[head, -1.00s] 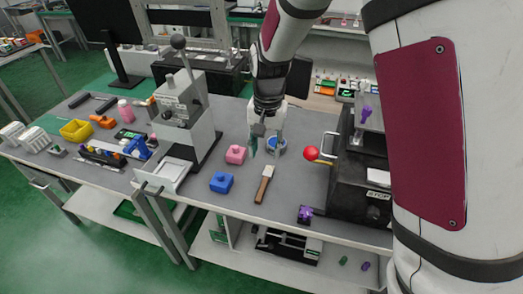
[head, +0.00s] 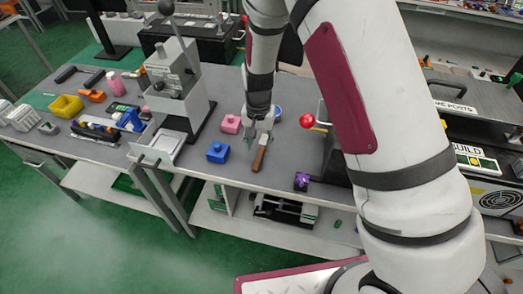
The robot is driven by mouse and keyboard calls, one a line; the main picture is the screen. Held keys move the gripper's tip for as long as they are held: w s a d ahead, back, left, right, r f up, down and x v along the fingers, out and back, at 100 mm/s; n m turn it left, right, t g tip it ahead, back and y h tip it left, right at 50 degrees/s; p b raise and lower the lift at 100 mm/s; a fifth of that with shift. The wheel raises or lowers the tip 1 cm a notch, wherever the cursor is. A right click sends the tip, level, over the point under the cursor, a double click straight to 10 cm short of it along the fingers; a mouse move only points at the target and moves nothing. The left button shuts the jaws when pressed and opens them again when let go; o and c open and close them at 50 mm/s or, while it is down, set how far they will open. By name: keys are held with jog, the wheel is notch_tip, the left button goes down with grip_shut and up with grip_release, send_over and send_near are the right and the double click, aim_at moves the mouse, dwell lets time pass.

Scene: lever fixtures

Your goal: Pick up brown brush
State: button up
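The brown brush (head: 260,154), with a brown handle and a pale far end, lies on the grey bench top near its front edge. My gripper (head: 256,138) points down at the far end of the brush. Its fingers look spread apart, one on each side of the brush's pale end. I cannot tell whether they touch the brush or how high they are above the bench.
A blue block (head: 218,153) and a pink block (head: 231,124) lie left of the brush. A lever fixture (head: 180,90) stands further left. A red ball knob (head: 307,121) and a purple part (head: 301,181) are to the right.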

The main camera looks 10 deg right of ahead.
aim_at(259, 155)
jog(key=shift+s+f+p, duration=0.15)
jog(key=shift+f+p, duration=0.05)
jog(key=shift+f, duration=0.8)
jog(key=shift+s+f+p, duration=0.1)
jog(key=shift+f+p, duration=0.05)
jog(key=shift+f, duration=0.85)
grip_shut()
notch_tip(259, 155, up, 10)
jog(key=b, duration=0.1)
